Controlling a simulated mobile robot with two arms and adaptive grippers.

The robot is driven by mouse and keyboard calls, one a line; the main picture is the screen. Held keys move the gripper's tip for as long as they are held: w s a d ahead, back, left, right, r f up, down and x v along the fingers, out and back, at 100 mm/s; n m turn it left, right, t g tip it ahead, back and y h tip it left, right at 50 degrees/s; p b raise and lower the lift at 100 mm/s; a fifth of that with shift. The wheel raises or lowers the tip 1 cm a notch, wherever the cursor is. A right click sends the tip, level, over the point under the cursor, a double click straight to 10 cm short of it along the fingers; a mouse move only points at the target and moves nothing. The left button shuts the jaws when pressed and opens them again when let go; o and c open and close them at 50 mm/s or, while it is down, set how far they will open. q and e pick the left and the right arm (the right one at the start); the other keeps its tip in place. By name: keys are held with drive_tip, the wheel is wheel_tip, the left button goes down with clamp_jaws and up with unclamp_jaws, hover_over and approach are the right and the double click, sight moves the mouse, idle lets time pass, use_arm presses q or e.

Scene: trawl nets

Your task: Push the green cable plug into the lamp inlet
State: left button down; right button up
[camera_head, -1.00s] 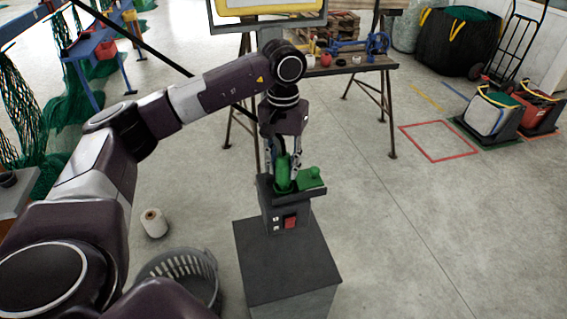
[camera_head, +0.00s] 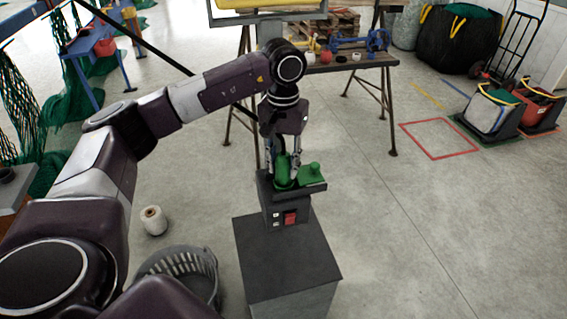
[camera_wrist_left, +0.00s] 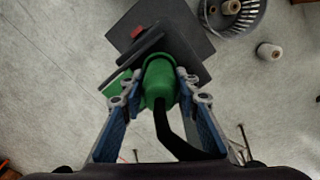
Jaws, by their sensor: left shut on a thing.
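The green cable plug (camera_head: 282,172) stands upright at the top of the dark lamp post. My left gripper (camera_head: 283,168) is shut on it from above. In the left wrist view the plug (camera_wrist_left: 159,80) sits between the blue-grey fingers of my left gripper (camera_wrist_left: 158,88), with a black cable running back from it. The lamp inlet is under the plug and hidden by it; I cannot tell how deep the plug sits. A green cap or lid (camera_head: 313,175) lies beside the plug on the post's top. My right gripper is not in view.
The post has a red switch (camera_head: 290,218) on its front and stands on a dark grey box (camera_head: 287,258). A grey basket (camera_head: 185,272) and a white spool (camera_head: 153,220) are on the floor to the left. A workbench (camera_head: 345,62) stands behind.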

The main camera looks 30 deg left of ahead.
use_arm(q)
drive_tip(key=c, duration=1.4)
unclamp_jaws()
drive_tip(key=shift+r, duration=0.1)
wheel_tip(320, 180, up, 12)
